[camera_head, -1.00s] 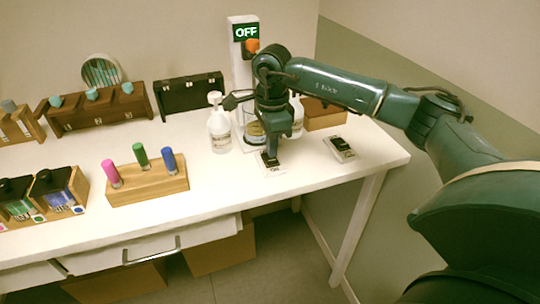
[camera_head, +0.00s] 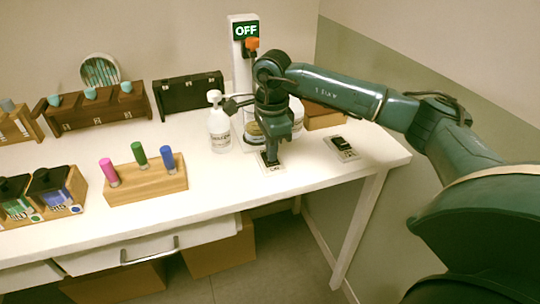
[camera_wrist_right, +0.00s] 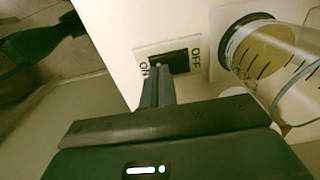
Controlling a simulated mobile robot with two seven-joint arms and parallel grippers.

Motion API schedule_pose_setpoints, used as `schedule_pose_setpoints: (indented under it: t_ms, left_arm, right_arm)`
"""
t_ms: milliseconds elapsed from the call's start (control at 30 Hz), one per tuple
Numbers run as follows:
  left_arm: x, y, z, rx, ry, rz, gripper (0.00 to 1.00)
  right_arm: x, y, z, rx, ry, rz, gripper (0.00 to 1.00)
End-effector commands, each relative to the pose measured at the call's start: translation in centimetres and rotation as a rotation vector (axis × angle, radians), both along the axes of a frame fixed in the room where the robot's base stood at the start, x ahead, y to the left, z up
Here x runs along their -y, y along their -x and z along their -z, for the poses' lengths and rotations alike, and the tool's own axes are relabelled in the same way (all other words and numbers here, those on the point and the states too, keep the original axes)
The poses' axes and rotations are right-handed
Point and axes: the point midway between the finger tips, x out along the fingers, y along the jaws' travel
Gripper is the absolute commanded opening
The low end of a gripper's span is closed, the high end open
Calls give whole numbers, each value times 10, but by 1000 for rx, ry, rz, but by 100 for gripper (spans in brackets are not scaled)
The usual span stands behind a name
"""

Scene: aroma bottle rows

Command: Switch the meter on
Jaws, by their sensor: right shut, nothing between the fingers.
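The meter (camera_head: 241,62) is a white column at the back with a green sign (camera_head: 246,30) reading OFF. A rocker switch plate (camera_head: 275,168) lies on the table in front of it. The right wrist view shows this plate (camera_wrist_right: 196,72) with a dark rocker (camera_wrist_right: 172,60), ON lettering at left and OFF at right. My right gripper (camera_head: 271,159) points down, shut and empty, with its tips at the rocker's ON side (camera_wrist_right: 155,80). I cannot tell whether they touch it. My left gripper is not in view.
A second switch-like device (camera_head: 342,148) lies to the right. A wooden block with colored tubes (camera_head: 146,183) is further left.

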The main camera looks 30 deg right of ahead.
Motion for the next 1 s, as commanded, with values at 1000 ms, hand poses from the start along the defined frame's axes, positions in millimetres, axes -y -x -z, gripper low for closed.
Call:
schedule_pose_setpoints:
  t_ms: [1000]
  left_arm:
    - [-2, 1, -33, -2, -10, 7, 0]
  right_arm:
    - [0, 0, -51, 1, 0, 0, 0]
